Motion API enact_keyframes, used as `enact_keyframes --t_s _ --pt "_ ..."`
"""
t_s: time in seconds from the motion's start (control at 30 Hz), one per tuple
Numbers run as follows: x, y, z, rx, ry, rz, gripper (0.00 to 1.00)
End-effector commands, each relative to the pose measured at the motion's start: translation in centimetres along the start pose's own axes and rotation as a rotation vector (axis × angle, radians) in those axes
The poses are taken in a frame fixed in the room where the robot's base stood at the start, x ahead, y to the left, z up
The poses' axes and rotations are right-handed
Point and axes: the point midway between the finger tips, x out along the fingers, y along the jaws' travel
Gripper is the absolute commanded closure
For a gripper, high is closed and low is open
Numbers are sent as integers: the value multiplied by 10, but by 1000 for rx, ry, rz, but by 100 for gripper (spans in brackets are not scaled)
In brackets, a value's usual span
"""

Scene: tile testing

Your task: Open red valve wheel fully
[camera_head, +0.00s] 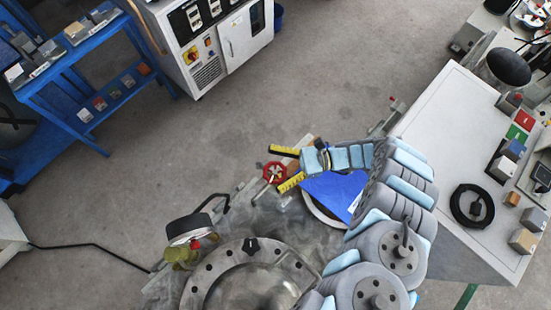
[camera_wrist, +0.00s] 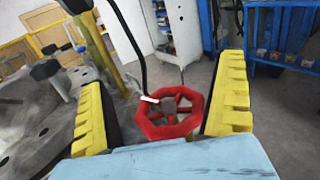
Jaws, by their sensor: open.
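The red valve wheel (camera_head: 275,173) is a small red handwheel on the machine near the middle of the head view. In the wrist view the red valve wheel (camera_wrist: 170,114) shows as an octagonal rim with spokes and a dark hub. My gripper (camera_head: 277,167) has two yellow ridged fingers, spread apart, one on either side of the wheel. In the wrist view my gripper (camera_wrist: 167,100) is open, with the wheel between the fingers. The left finger looks close to the rim; I cannot tell whether either finger touches it. The pale blue gripper body covers the bottom of that view.
A white-topped table (camera_head: 447,130) stands right, a blue shelf (camera_head: 60,85) upper left, and a white cabinet (camera_head: 205,55) at the top. Open floor lies between.

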Motion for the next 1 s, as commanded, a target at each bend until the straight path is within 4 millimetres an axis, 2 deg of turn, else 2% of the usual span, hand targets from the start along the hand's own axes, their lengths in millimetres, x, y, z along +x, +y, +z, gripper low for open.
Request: enact_keyframes --t_s 0.6,1.0 --pt "-1 -2 53 -2 6 -1 0" --pt "-1 -1 70 -1 3 -2 0"
